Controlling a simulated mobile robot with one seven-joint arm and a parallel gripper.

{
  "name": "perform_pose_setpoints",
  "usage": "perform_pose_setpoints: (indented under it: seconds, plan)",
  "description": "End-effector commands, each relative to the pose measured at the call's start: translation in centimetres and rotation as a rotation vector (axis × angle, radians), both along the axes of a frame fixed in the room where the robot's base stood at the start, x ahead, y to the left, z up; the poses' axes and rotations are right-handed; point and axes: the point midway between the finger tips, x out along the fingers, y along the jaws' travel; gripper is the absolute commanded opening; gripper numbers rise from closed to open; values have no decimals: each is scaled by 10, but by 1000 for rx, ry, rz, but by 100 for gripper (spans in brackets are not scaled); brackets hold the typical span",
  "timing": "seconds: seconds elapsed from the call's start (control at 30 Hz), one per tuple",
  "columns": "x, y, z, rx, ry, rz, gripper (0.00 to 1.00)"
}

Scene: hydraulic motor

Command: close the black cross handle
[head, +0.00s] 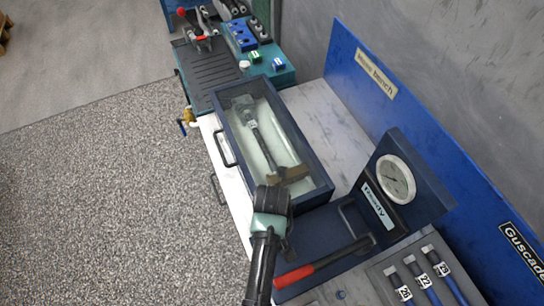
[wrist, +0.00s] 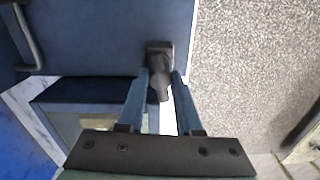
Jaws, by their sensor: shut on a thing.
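The black cross handle (wrist: 160,52) shows in the wrist view as a dark grey piece with a squared end, against a navy surface. My gripper (wrist: 160,75) has its two blue fingers shut on it, one on each side. The fingers cover part of the handle, so its full cross shape and how far it is turned do not show. In the head view my arm reaches up from the lower middle, beside the navy unit with the round gauge (head: 396,180). It hides the fingertips and most of the handle there.
The speckled floor (head: 110,190) to the left is clear.

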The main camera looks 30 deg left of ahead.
Motion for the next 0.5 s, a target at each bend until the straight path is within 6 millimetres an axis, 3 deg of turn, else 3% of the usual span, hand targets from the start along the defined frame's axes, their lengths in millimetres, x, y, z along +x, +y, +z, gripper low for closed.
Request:
perform_pose_setpoints:
  seconds: [0.23, 0.5]
  plan:
    - [0, 1, 1, 1, -1, -21, 0]
    - [1, 1, 1, 1, -1, -185, 0]
